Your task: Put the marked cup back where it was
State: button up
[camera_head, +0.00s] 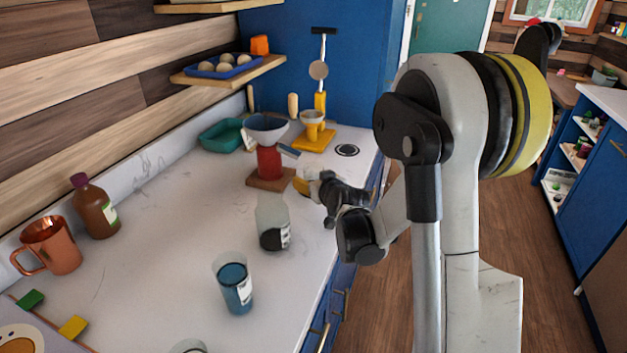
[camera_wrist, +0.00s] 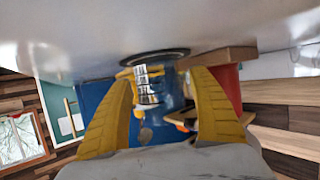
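I cannot tell which cup is the marked one; no clear mark shows on any. A copper mug (camera_head: 60,247) stands at the left of the counter, and a blue see-through cup (camera_head: 233,285) stands near the front. An orange cup (camera_head: 260,45) is on the wall shelf. My gripper (camera_head: 303,184) is low over the counter's right side, beside a red funnel-topped device (camera_head: 269,162). In the wrist view my gripper (camera_wrist: 165,75) has its yellow fingers apart. A shiny metal piece (camera_wrist: 149,88) with yellow parts appears between them, seemingly farther off; I see no contact.
A clear jar with dark contents (camera_head: 273,225) stands near my gripper. A yellow stand (camera_head: 314,138) and a teal tray (camera_head: 222,135) are behind. A brown bottle (camera_head: 95,208) is at left. The middle of the counter (camera_head: 165,220) is clear.

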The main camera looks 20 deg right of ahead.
jog(key=shift+r, duration=0.2)
jog(key=shift+s+r+p, duration=0.15)
jog(key=shift+s+p, duration=0.15)
jog(key=shift+s, duration=0.05)
jog(key=p+v, duration=0.3)
jog(key=v, duration=0.8)
jog(key=shift+s, duration=0.15)
